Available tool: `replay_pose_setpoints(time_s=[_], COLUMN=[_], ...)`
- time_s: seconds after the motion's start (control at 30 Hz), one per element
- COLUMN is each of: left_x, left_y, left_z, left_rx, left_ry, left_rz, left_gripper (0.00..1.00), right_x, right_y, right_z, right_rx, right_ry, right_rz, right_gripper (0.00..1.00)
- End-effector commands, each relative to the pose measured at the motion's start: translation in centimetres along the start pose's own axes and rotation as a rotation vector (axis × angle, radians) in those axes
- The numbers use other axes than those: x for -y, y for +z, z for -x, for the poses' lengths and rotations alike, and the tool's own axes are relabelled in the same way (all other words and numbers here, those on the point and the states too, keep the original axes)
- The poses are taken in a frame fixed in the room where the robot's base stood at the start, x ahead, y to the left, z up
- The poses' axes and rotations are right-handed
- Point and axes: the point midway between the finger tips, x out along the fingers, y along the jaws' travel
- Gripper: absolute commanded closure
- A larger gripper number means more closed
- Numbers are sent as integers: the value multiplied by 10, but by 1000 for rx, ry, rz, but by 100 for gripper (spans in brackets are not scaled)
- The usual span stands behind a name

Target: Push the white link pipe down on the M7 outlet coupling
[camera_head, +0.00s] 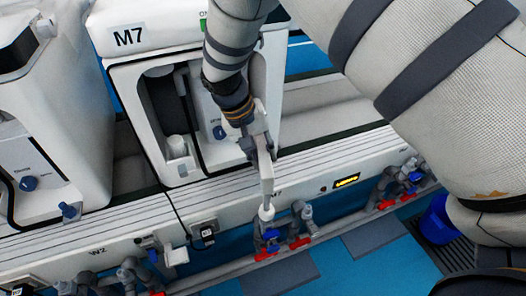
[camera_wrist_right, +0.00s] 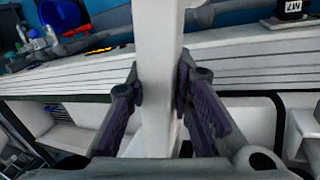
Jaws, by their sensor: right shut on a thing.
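The white link pipe (camera_head: 266,178) stands roughly upright below my right gripper (camera_head: 262,146) in the head view. In the right wrist view the pipe (camera_wrist_right: 157,70) runs between the two purple-padded fingers of the right gripper (camera_wrist_right: 158,88), which are shut on it. The pipe's lower end meets the grey outlet coupling (camera_head: 270,236) with a blue valve, in front of the M7 machine (camera_head: 180,80). I cannot tell how far the pipe sits on the coupling. My left gripper is not in view.
Another grey pipe fitting (camera_head: 307,213) stands close to the right of the coupling. More blue and red valves (camera_head: 398,186) sit farther right along the rail, and W2 fittings (camera_head: 160,250) sit to the left. A blue bucket (camera_head: 437,222) is at the right.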

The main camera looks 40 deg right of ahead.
Motion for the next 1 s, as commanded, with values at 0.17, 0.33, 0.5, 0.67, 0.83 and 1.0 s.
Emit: replay_pose_setpoints(time_s=[0.17,0.33,0.5,0.67,0.83,1.0], left_x=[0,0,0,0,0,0], left_y=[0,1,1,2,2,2], left_z=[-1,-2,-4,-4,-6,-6], left_rx=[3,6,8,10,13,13], left_ry=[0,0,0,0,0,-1], left_rz=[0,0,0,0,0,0], left_gripper=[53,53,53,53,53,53], right_x=[1,2,4,5,6,6], right_y=[0,0,0,0,0,0], right_z=[-3,-7,-10,-13,-16,-17], right_rx=[-1,-1,-1,-1,-1,-1], right_ry=[0,0,0,0,0,0], right_rz=[0,0,0,0,1,0], right_gripper=[100,100,100,100,100,59])
